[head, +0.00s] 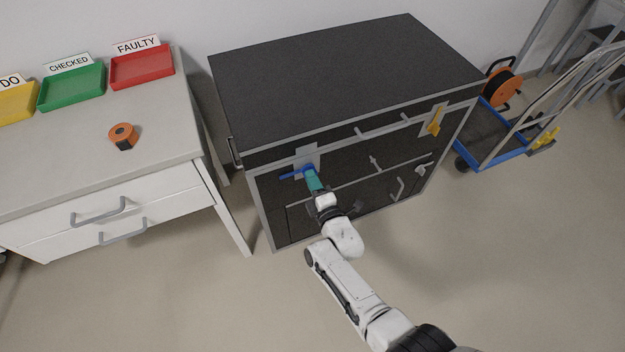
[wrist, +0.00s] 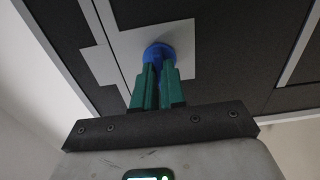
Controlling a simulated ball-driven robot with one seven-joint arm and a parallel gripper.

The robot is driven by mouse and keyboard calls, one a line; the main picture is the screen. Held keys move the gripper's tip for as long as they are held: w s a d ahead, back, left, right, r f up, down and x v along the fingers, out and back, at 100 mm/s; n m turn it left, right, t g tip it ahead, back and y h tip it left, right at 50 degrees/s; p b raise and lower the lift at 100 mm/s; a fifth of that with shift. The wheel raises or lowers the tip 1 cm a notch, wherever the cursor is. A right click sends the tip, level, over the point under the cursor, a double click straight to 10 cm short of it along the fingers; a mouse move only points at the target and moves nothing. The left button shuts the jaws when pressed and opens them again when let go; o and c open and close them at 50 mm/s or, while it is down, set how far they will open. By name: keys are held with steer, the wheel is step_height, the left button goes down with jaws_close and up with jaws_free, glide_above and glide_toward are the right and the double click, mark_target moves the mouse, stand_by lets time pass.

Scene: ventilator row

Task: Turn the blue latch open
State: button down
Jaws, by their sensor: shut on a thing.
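The blue latch (head: 291,176) is on a light grey plate (head: 306,156) at the upper left of the dark cabinet's front. In the head view its blue bar points left, roughly level, with a slight tilt. In the wrist view the latch (wrist: 158,54) shows as a round blue end between and beyond the fingers. My gripper (head: 312,176) has green fingers and is shut on the latch; the fingers (wrist: 158,82) hide part of it in the wrist view.
The dark cabinet (head: 340,80) has a yellow latch (head: 434,121) at its upper right front. A blue cart (head: 490,140) stands to the right. The floor in front is clear.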

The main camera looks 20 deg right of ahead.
steer(key=shift+f, duration=0.1)
steer(key=c, duration=1.2)
jaws_free()
steer(key=s+p, duration=0.3)
steer(key=s, duration=0.8)
steer(key=shift+p, duration=0.4)
steer(key=shift+w, duration=0.1)
